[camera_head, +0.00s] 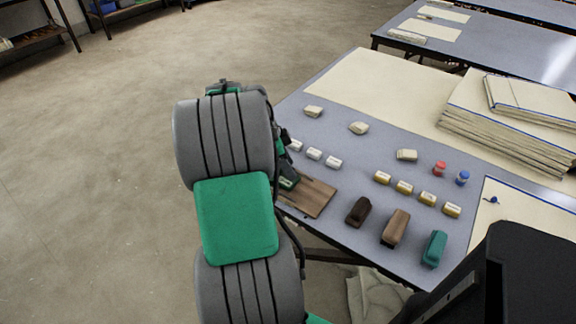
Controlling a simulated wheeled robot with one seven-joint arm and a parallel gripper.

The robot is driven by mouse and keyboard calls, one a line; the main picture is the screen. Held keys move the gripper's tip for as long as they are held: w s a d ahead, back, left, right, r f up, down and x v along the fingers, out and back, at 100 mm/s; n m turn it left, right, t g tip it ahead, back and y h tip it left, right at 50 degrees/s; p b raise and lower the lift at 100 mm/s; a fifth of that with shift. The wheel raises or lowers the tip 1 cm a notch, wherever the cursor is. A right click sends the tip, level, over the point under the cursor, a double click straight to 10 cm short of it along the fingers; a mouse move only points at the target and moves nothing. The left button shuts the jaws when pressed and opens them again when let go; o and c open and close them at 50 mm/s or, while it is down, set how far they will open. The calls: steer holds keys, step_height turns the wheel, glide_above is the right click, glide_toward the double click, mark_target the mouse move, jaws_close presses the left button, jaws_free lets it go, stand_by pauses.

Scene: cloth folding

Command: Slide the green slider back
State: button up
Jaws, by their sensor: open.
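The green slider (434,249) is a rounded teal-green block. It lies on the blue-grey table top near the front edge, at the right end of a row with a brown and a dark brown block. My gripper (288,178) shows only in part, as dark pieces with a green patch beside my arm. It is open, over or near a brown wooden board at the table's left edge. It is well to the left of the green slider and apart from it. My arm hides much of the gripper, and its fingertips are not clear.
A brown block (395,229) and a dark brown block (358,212) stand left of the green slider. Behind them is a row of several yellow-and-white blocks (403,187). A red jar (439,168) and a blue jar (462,178) stand further back. Folded cloths (500,128) are stacked at the right.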

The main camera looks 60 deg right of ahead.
steer(key=shift+c, duration=0.3)
jaws_close()
stand_by(1.1)
